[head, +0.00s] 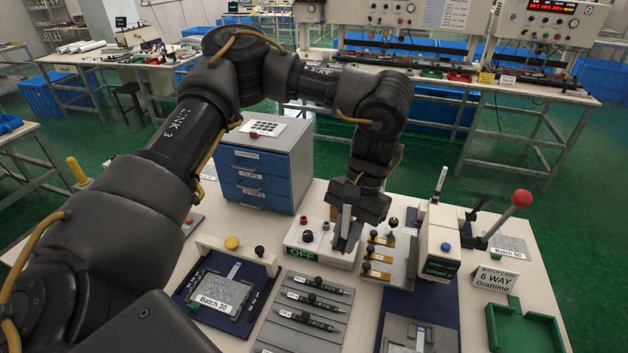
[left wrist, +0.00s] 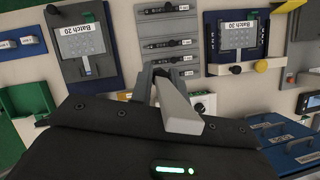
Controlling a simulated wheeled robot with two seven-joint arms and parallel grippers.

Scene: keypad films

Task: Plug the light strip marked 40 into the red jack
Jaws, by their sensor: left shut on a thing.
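My left gripper (head: 346,228) points down over the right part of a white box (head: 318,262) with a green OFF display. It is shut on what seems to be a light strip, mostly hidden by the fingers; I cannot read its mark. The red jack (head: 303,220) shows on the box, left of my fingers, with a black knob (head: 308,236) near it. In the left wrist view, my left gripper (left wrist: 178,100) stands in front of the box (left wrist: 206,103), which is partly covered. My right gripper is in neither view.
A grey rack (head: 300,326) holds several black labelled bars. A stand with yellow tagged pieces (head: 378,256) is close right of my gripper. The Batch 30 fixture (head: 222,295) lies left, a red-handled press (head: 437,240) right, and a blue drawer cabinet (head: 262,170) behind.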

